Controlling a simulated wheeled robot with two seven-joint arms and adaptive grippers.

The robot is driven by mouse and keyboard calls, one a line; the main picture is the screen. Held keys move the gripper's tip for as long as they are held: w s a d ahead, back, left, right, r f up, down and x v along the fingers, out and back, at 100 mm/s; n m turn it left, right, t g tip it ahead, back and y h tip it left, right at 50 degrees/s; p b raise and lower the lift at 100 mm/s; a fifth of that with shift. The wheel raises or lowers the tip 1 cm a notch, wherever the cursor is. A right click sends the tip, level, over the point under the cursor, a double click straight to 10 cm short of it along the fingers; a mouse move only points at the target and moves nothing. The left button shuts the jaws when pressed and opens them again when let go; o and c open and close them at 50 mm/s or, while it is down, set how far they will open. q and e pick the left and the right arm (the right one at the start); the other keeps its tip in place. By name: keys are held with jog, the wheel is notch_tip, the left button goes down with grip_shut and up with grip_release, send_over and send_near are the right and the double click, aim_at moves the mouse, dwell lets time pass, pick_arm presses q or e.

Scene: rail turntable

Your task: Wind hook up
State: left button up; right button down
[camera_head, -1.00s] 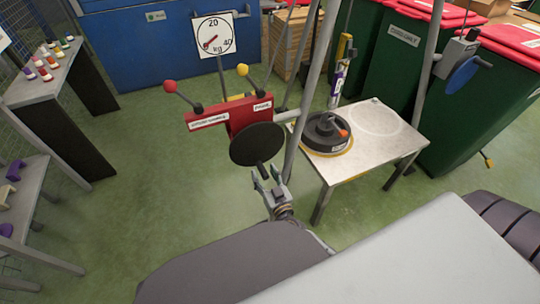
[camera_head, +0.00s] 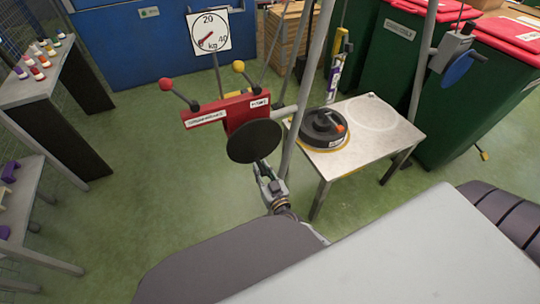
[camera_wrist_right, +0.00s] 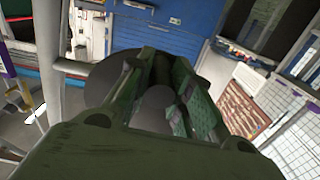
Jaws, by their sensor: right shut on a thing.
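The red winch box (camera_head: 225,111) carries two levers, one red-knobbed and one yellow-knobbed. Its black crank disc (camera_head: 254,141) faces me. My right gripper (camera_head: 264,172) is at the disc's lower edge, shut on the crank handle, which its fingers mostly hide. In the right wrist view the fingers (camera_wrist_right: 166,75) close around the handle's round dark end (camera_wrist_right: 157,99), with the disc (camera_wrist_right: 105,78) behind. A yellow and purple hanging piece (camera_head: 337,62), perhaps the hook, hangs above the black weight (camera_head: 323,127), apart from it. My left gripper is not in view.
The weight rests on a grey table (camera_head: 350,165). A kg dial (camera_head: 208,33) hangs behind the winch. A slanted grey pole (camera_head: 306,90) stands beside the disc. A second winch with a blue disc (camera_head: 457,70) is at right, by green bins (camera_head: 480,100).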

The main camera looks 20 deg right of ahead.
jog(key=shift+a+r+m+p, duration=0.15)
jog(key=shift+a+m, duration=0.55)
jog(key=shift+m, duration=0.2)
jog(key=shift+a+r+m+p, duration=0.15)
jog(key=shift+a+m, duration=0.55)
jog(key=shift+m, duration=0.2)
jog(key=shift+a, duration=0.15)
